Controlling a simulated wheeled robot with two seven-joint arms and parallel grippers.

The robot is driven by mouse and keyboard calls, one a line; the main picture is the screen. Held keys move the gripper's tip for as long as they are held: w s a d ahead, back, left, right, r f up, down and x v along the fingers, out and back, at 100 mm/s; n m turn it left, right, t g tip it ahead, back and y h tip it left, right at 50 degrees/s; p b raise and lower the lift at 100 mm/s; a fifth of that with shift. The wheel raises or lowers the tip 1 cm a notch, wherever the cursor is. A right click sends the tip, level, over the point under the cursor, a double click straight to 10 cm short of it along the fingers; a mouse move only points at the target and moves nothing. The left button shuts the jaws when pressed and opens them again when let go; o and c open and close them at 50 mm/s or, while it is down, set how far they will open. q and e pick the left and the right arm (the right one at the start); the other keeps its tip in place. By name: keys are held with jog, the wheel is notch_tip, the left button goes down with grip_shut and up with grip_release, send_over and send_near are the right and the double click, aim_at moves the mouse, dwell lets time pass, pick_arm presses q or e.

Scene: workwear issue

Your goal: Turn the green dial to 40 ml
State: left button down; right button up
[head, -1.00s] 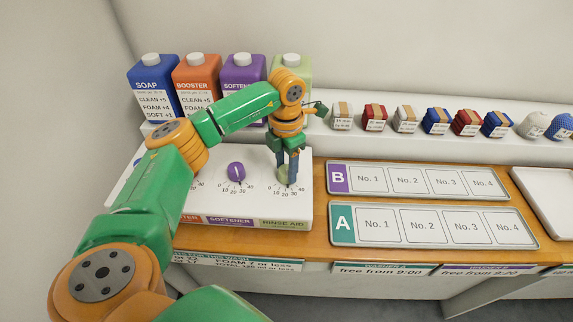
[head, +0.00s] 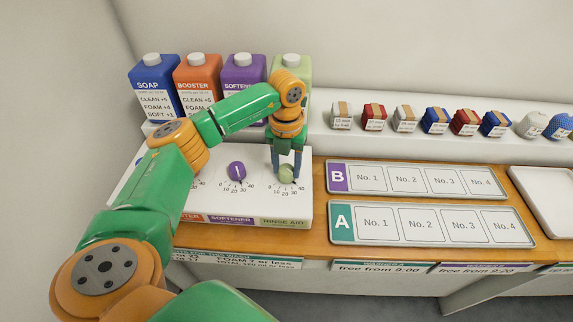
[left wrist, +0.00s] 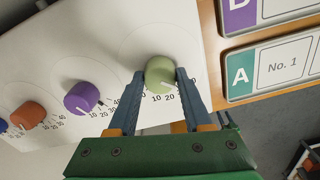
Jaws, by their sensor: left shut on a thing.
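The green dial (head: 286,174) sits at the right end of the white dispenser panel (head: 262,207), above the RINSE AID label. My left gripper (head: 287,168) points down over it, shut on the dial with a finger on each side. In the left wrist view the round green dial (left wrist: 160,74) lies between the two blue fingertips (left wrist: 160,80). Scale numbers 10 and 20 show below it there; its pointer is not clear, so I cannot read the setting. My right gripper is not in view.
The purple dial (head: 237,171) is just left of the green one; an orange dial (left wrist: 27,115) shows in the left wrist view. Bottles, including the green one (head: 291,68), stand behind. Trays B (head: 338,178) and A (head: 343,224) lie to the right.

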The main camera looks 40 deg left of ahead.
aim_at(286, 169)
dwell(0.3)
pick_arm(q)
jog(key=shift+c, duration=1.6)
grip_release()
notch_tip(286, 169, up, 6)
jog(key=shift+r+b, duration=0.2)
jog(key=shift+b, duration=0.6)
jog(key=shift+r, duration=0.35)
